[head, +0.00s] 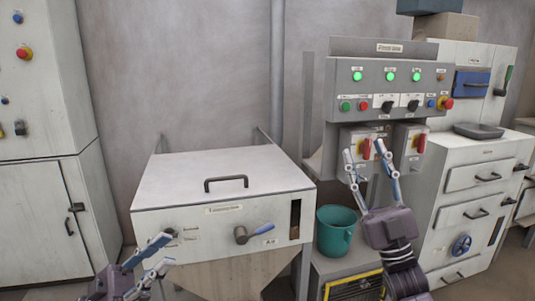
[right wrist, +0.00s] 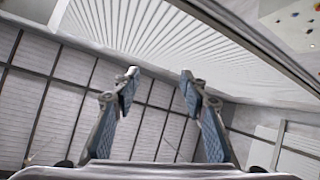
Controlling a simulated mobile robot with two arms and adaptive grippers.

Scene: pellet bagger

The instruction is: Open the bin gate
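The white bin (head: 222,185) has a flat lid with a dark bar handle (head: 226,183). A lever with a blue grip (head: 260,229) is on its front face and points right and slightly up. A dark slot (head: 295,219) is to the lever's right. My left gripper (head: 166,251) is open and empty, left of and below the lever, apart from it. My right gripper (head: 365,152) is open with its fingers up, in front of the switch boxes in the head view; contact cannot be told. In the right wrist view, nothing is between its fingers (right wrist: 159,74).
A control panel (head: 388,75) with green lamps and two red-handled switch boxes (head: 410,138) stands right of the bin. A teal bucket (head: 336,232) is below it. White cabinets (head: 40,210) stand at the left; a drawer unit (head: 470,160) is at the right.

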